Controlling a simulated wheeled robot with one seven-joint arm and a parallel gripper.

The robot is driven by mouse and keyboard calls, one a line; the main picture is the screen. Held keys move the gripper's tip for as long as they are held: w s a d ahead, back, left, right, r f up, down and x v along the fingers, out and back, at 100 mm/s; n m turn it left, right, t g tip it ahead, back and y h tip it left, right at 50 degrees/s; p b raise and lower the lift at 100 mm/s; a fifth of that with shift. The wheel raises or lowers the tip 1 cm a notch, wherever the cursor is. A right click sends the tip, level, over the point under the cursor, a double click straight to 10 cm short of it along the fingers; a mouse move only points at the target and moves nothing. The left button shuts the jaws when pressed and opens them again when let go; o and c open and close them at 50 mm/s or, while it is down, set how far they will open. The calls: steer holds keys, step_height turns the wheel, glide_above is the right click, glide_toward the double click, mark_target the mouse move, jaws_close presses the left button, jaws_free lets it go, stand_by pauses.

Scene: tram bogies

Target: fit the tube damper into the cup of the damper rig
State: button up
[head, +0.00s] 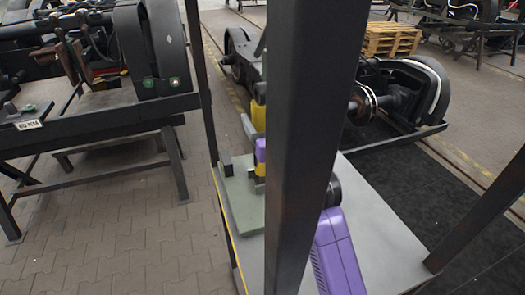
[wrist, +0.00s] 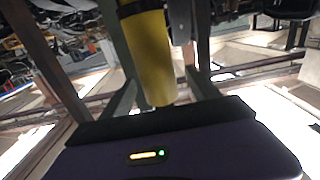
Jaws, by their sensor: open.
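The yellow tube damper (head: 258,118) stands roughly upright over a green plate (head: 243,203) on a grey table, partly hidden by a dark post. It also shows in the wrist view (wrist: 148,60), with a dark band near its upper end. My gripper (head: 260,152) is purple and is at the damper, with yellow showing above and below it. Its jaws are open, and the post hides much of it. In the wrist view the damper is just beyond my gripper's purple housing. I cannot make out the cup of the rig or whether the damper sits in it.
The dark upright post (head: 311,130) crosses the middle of the head view, close in front. A black bench (head: 95,130) with bogie parts stands at the left. A wheelset (head: 385,95) lies behind the table. A wooden pallet (head: 392,40) is far back. Paved floor (head: 110,235) at the left is clear.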

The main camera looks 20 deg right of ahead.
steer(key=w+p, duration=0.1)
steer(key=w, duration=0.4)
steer(key=shift+w+d+f+p, duration=0.1)
steer(key=shift+w+d+p, duration=0.05)
steer(key=shift+w+p, duration=0.15)
jaws_close()
steer(key=shift+r, duration=0.25)
